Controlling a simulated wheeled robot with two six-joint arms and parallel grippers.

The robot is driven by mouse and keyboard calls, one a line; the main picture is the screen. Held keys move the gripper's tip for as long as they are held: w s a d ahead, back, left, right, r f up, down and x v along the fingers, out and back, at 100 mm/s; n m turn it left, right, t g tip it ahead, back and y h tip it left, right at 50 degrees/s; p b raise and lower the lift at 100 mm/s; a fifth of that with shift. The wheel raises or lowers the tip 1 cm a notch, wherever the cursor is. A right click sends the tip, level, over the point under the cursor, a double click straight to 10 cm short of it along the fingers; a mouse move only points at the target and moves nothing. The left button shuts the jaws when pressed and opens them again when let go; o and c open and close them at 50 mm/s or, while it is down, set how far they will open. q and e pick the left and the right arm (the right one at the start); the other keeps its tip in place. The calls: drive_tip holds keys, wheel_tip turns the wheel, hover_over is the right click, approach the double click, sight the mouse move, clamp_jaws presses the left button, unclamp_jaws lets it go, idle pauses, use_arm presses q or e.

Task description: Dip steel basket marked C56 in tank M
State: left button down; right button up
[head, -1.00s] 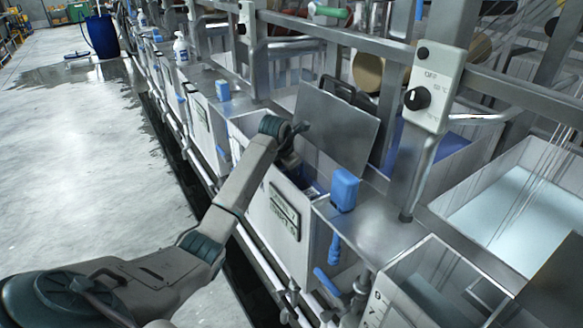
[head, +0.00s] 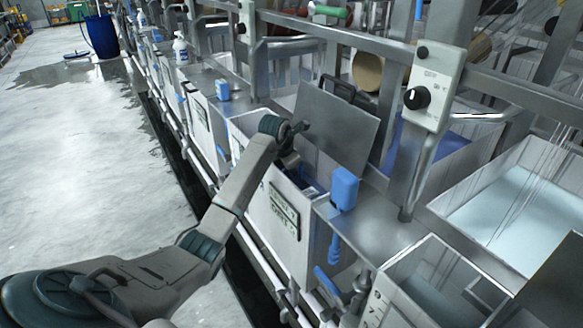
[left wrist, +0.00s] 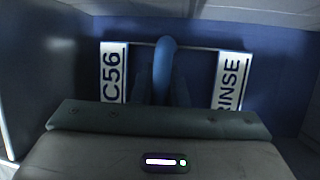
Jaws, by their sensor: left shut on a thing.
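In the head view my left arm reaches over an open white tank (head: 258,205) with a label plate (head: 284,209) on its front; I cannot read the plate clearly. My left gripper (head: 290,160) is low at the tank's opening, its tips hidden. In the left wrist view my left gripper (left wrist: 164,92) is shut on the blue handle (left wrist: 163,62) of the steel basket. The basket's bar carries a white tag reading C56 (left wrist: 113,72) and another reading RINSE (left wrist: 231,80). The basket's body is hidden below the gripper. Dark blue surrounds it. My right gripper is out of view.
A grey upright plate (head: 340,125) stands behind the tank opening. A blue box-like fitting (head: 344,188) sits on the steel ledge to the right. A control box with a knob (head: 428,90) is on a post.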

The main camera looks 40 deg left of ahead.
use_arm(q)
wheel_tip(320, 180, up, 24)
drive_tip(key=p, duration=1.5)
drive_tip(key=shift+f, duration=0.15)
